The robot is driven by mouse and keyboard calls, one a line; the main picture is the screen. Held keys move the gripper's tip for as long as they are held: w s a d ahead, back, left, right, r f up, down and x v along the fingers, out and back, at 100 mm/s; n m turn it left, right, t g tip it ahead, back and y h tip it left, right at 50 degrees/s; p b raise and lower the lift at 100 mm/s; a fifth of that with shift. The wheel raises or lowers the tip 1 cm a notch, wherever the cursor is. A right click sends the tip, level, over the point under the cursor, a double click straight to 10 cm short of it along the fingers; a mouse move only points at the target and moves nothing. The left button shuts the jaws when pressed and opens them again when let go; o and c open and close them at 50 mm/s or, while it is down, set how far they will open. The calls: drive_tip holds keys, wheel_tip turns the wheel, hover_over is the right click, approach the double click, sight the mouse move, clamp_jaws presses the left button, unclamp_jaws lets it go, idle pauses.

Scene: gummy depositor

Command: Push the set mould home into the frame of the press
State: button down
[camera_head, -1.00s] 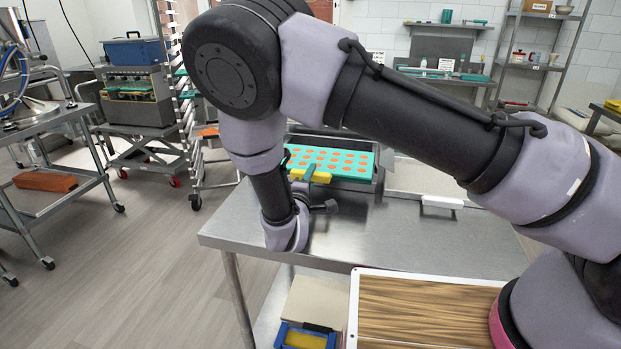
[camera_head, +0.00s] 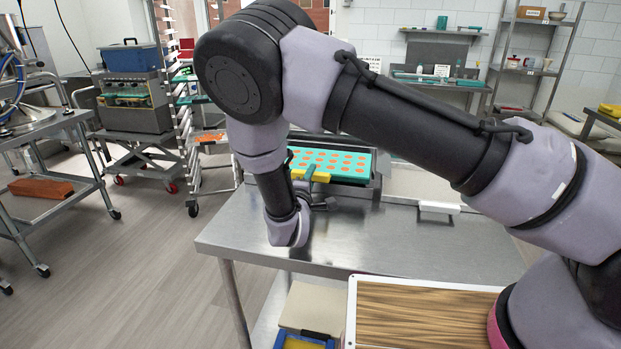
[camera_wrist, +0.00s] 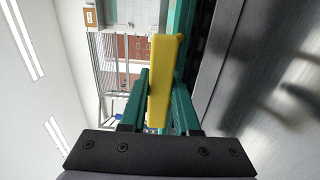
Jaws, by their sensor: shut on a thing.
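The mould (camera_head: 345,158) is a teal slab with rows of orange cavities, lying flat at the back of the steel table in the head view. It sits in the grey metal frame of the press (camera_head: 376,172); how deep it sits is hard to tell. A yellow tab (camera_head: 320,176) stands at its near edge and also shows in the wrist view (camera_wrist: 158,105). My gripper (camera_wrist: 160,82) has teal fingers, one on each side of this yellow tab, and is shut on it. In the head view my wrist is at the near left of the mould and hides part of it.
A white handle or block (camera_head: 438,208) is to the right. A wood-patterned board (camera_head: 425,315) is at the near edge. A rack (camera_head: 185,110) and a trolley (camera_head: 140,150) stand to the left.

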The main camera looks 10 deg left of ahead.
drive_tip(key=shift+w+d, duration=0.15)
drive_tip(key=shift+w, duration=1.3)
drive_tip(key=shift+w+d, duration=0.1)
drive_tip(key=shift+w, duration=1.35)
drive_tip(key=c, duration=0.6)
unclamp_jaws()
drive_tip(key=shift+o, duration=0.2)
drive_tip(key=shift+s, duration=0.1)
drive_tip(key=s, duration=1)
drive_tip(key=shift+s+a, duration=0.3)
drive_tip(key=shift+a, duration=0.15)
